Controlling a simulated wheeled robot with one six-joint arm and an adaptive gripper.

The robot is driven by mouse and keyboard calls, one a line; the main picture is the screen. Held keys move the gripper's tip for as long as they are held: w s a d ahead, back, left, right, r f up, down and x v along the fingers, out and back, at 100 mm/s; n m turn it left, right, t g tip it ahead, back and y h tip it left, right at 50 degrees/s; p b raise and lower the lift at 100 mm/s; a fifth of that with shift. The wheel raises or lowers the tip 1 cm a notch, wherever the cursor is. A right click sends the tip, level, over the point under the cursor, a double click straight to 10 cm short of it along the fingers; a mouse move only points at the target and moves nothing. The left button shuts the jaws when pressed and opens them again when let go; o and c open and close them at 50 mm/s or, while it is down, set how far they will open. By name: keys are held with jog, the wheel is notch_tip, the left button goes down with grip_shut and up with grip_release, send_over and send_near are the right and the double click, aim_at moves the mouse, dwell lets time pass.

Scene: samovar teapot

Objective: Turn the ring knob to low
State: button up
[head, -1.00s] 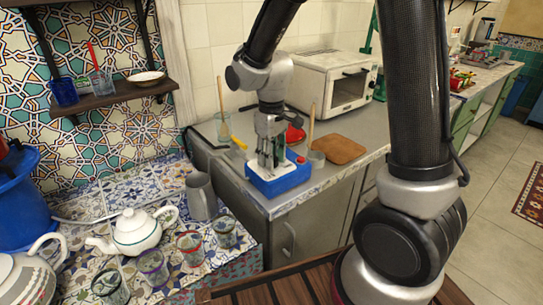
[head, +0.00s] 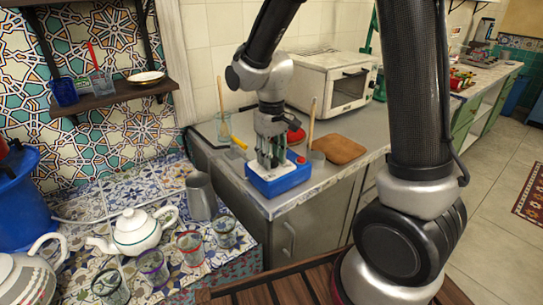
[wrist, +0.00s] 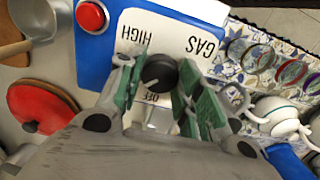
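The gas box is blue (head: 290,181) with a white top plate (wrist: 196,36) marked GAS, HIGH and OFF; it stands on the counter's near corner. Its black ring knob (wrist: 159,72) shows in the wrist view, above the OFF mark. I cannot clearly read where the knob points. A red button (wrist: 91,16) sits on the box beside the plate. My gripper (wrist: 157,75) is over the plate, with its green-padded fingers apart on both sides of the knob. The right finger is close to the knob; contact is unclear. In the head view my gripper (head: 269,158) hides the knob.
A red lid (wrist: 40,106) and a brown board (head: 339,149) lie behind the box. A grey jug (head: 201,196), a white teapot (head: 136,232) and several glasses stand on the lower tiled surface to the left. A white oven (head: 330,83) stands farther back.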

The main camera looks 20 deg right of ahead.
aim_at(272, 159)
jog(key=o, duration=0.4)
notch_tip(272, 159, up, 12)
dwell(0.4)
